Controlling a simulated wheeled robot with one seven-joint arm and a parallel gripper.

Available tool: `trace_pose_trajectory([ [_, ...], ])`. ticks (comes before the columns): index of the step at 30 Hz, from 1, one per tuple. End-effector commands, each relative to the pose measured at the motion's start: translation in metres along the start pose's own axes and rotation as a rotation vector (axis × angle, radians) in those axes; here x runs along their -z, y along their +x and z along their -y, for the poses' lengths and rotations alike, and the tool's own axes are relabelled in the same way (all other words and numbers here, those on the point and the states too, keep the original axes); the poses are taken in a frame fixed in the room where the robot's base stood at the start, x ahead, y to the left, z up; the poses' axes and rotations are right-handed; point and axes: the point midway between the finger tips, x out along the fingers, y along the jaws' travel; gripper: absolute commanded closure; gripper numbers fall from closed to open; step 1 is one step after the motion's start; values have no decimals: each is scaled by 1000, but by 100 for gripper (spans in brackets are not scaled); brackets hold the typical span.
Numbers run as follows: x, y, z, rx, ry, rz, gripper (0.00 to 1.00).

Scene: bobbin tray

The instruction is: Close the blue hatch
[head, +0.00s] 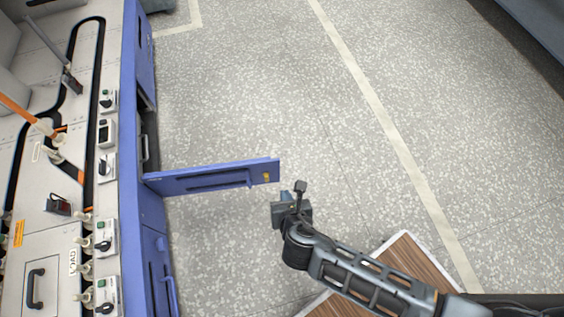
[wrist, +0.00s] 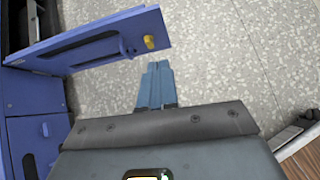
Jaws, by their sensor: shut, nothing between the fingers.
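The blue hatch (head: 215,177) stands open, sticking out to the right from the blue cabinet front in the head view. A yellow latch (head: 267,177) sits near its free end. The wrist view shows the hatch (wrist: 90,43) at the upper left, with the yellow latch (wrist: 149,41) near its outer edge. My gripper (head: 284,197) is just below and right of the hatch's free end in the head view. Its blue fingers (wrist: 155,84) are together and empty in the wrist view, close to the hatch. I cannot tell whether they touch it.
The blue cabinet (head: 152,245) carries a machine top with switches and cables along the left. A dark opening (head: 148,135) shows behind the hatch. A wooden-topped surface (head: 405,262) lies at the lower right. The speckled floor (head: 280,90) beyond the hatch is clear.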

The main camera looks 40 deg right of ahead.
Motion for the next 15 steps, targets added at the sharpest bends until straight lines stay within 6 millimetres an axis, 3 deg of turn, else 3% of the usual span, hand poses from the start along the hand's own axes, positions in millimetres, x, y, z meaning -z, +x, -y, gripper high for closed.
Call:
trace_pose_trajectory([
  [8,-1,24,-5,26,-87,16,100],
  [15,0,68,-4,27,-82,16,100],
])
